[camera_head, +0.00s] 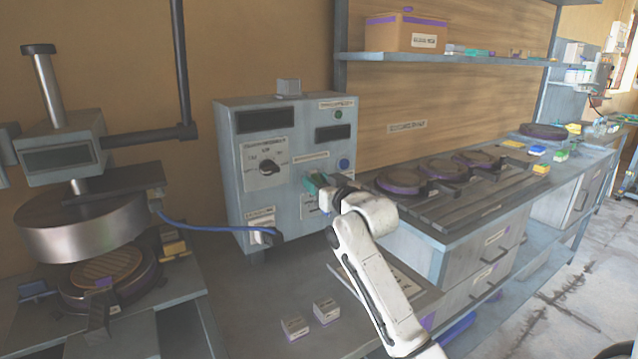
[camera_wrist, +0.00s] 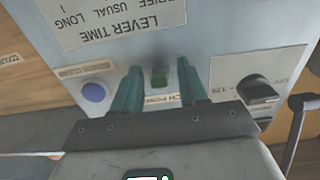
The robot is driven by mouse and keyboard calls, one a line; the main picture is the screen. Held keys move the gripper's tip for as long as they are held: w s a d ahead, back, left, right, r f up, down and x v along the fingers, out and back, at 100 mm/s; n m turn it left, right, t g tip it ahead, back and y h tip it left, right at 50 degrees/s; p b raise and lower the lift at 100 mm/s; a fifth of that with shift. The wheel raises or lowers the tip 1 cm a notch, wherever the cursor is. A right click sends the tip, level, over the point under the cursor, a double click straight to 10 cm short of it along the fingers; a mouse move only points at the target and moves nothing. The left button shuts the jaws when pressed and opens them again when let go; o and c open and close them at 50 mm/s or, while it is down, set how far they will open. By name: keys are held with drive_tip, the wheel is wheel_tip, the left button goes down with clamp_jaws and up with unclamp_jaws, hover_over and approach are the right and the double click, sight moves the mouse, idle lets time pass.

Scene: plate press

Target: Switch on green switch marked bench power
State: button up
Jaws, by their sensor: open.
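The green switch (camera_wrist: 159,77) sits on the grey control box (camera_head: 230,150) and shows between my gripper's fingers in the wrist view. A label under it, ending in "POWER" (camera_wrist: 158,99), is partly covered by the fingers. My gripper (camera_wrist: 159,66) is open, with one teal finger on each side of the switch; I cannot tell whether they touch the panel. In the head view my gripper (camera_head: 316,183) is at the box's front and hides the switch. I cannot tell which way the switch is set.
A blue button (camera_wrist: 94,92) and a black knob (camera_wrist: 257,90) flank the fingers in the wrist view. A blue cable (camera_head: 215,229) runs from the box towards the press (camera_head: 80,220) at left. Two small boxes (camera_head: 326,310) (camera_head: 295,327) lie on the bench in front.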

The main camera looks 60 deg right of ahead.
sight(314, 174)
drive_tip(key=shift+c, duration=0.2)
clamp_jaws()
drive_tip(key=shift+r+p, duration=0.25)
drive_tip(key=shift+p, duration=0.25)
drive_tip(key=r+g+p, duration=0.1)
drive_tip(key=p, duration=0.4)
drive_tip(key=shift+r+g+y, duration=0.1)
drive_tip(key=shift+g+y, duration=0.2)
drive_tip(key=shift+y, duration=0.1)
drive_tip(key=r+g+y+p, duration=0.1)
drive_tip(key=g+p, duration=0.1)
drive_tip(key=p, duration=0.6)
drive_tip(key=shift+s+r+g+y+p, duration=0.1)
drive_tip(key=shift+g+y+p, duration=0.2)
drive_tip(key=shift+y, duration=0.1)
drive_tip(key=g+p, duration=0.1)
drive_tip(key=p, duration=0.2)
drive_tip(key=g+y+p, duration=0.1)
drive_tip(key=p, duration=0.2)
drive_tip(key=shift+r+g+p, duration=0.3)
drive_tip(key=shift+r+p, duration=0.05)
drive_tip(key=shift+p, duration=0.05)
drive_tip(key=g+y+p, duration=0.1)
drive_tip(key=p, duration=0.1)
drive_tip(key=shift+w+p, duration=0.2)
drive_tip(key=shift+p, duration=0.15)
drive_tip(key=shift+d+g+p, duration=0.1)
drive_tip(key=shift+g+p, duration=0.25)
drive_tip(key=shift+g, duration=0.05)
